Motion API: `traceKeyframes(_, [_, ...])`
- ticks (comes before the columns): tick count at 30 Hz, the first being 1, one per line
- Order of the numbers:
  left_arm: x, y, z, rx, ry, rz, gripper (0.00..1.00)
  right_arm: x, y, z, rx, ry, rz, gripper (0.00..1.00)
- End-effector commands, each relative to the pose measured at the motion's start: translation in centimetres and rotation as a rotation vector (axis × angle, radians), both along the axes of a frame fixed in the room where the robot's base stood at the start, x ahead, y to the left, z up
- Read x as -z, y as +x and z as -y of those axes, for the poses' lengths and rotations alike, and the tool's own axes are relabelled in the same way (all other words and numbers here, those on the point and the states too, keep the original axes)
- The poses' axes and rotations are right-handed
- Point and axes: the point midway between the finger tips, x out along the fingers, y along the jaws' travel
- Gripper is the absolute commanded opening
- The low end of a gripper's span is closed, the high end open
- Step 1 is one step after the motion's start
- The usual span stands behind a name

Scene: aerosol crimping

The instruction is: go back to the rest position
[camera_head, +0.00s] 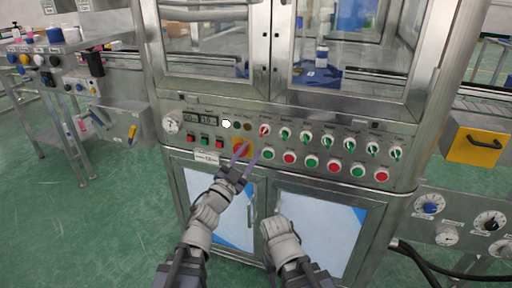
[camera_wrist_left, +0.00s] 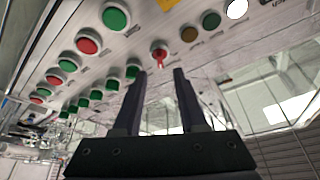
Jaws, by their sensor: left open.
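My left gripper (camera_head: 249,150) is in front of the machine's control panel (camera_head: 215,140), its two fingers apart and nothing between them. It also shows in the left wrist view (camera_wrist_left: 160,73), open below a red selector switch (camera_wrist_left: 159,53). A gap shows between the fingertips and the panel in that view; I cannot tell how wide it is. The same red switch (camera_head: 264,131) shows in the head view, up and right of the fingertips. My right arm's wrist is low in the middle of the head view; I cannot make out its fingers.
Green and red buttons (camera_head: 289,158) line the panel, with several green switches (camera_head: 285,133) above. Blue-white cabinet doors (camera_head: 320,225) with handles are close to my arms. A side bench (camera_head: 75,45) stands at left, a yellow-fronted box (camera_head: 476,145) at right. Green floor is open at left.

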Motion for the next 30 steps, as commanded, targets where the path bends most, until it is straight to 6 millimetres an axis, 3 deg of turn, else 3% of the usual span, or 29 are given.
traceKeyframes(3, [0.5, -1.0, -0.5, 0.000, 0.001, 0.000, 0.41, 0.5, 0.0, 0.0, 0.000, -0.001, 0.000, 0.50])
traceKeyframes(11, [0.4, -0.9, -0.5, 0.001, 0.001, 0.000, 0.41, 0.4, 0.0, 0.0, 0.000, -0.001, 0.000, 0.50])
traceKeyframes(17, [1.8, 0.5, -1.8, -0.100, -0.024, -0.086, 0.41, 0.4, 0.0, 0.0, 0.000, -0.001, 0.000, 0.50])
traceKeyframes(20, [4.3, 2.0, -3.4, -0.229, -0.046, -0.217, 0.41, 0.4, 0.0, 0.0, 0.000, -0.001, 0.000, 0.50])
traceKeyframes(24, [9.6, 2.6, -5.6, -0.409, -0.061, -0.466, 0.41, 0.4, 0.0, 0.0, 0.000, -0.001, 0.000, 0.50])
traceKeyframes(27, [13.9, 1.6, -6.5, -0.511, -0.050, -0.663, 0.41, 0.4, 0.0, 0.0, 0.000, -0.001, 0.000, 0.50])
traceKeyframes(30, [18.3, -0.5, -6.8, -0.590, -0.023, -0.877, 0.41, 0.4, 0.0, 0.0, 0.000, -0.001, 0.000, 0.50])
